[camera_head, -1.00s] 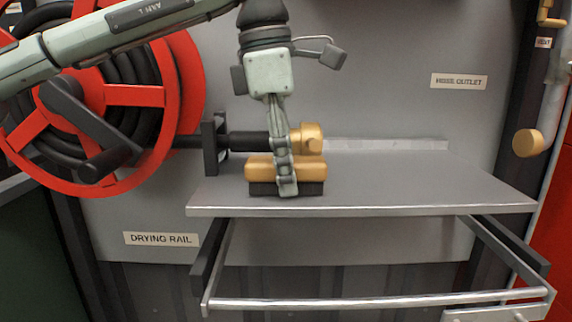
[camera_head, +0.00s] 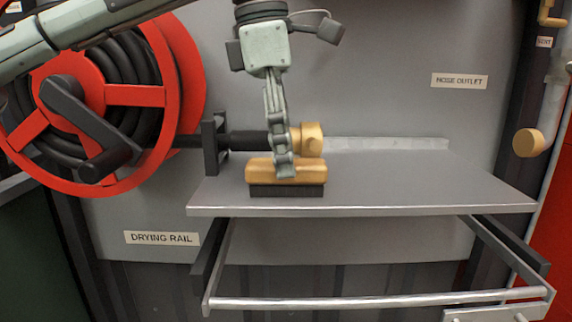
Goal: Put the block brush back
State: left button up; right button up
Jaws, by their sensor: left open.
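The block brush (camera_head: 312,172) has a tan wooden block over dark bristles. It rests bristles down on the left part of the grey shelf (camera_head: 400,185). My left gripper (camera_head: 284,172) comes down from above, and its fingertips overlap the top of the brush's block in the picture. It is open and holds nothing. One finger hides most of the other, and I cannot tell whether the tips touch the block. My right gripper is not in view.
A black hose with a brass nozzle (camera_head: 313,139) lies just behind the brush. A red hose reel (camera_head: 172,90) stands at the left. A metal drying rail (camera_head: 380,301) juts out below the shelf. The shelf's right half is clear.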

aim_at(273, 161)
pick_arm(q)
notch_tip(273, 161, up, 9)
jog(key=a+p, duration=0.1)
jog(key=shift+a, duration=0.2)
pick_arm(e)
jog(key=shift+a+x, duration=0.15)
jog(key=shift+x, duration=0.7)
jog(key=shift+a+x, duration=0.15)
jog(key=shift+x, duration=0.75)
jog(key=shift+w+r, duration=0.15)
pick_arm(q)
jog(key=shift+f, duration=0.1)
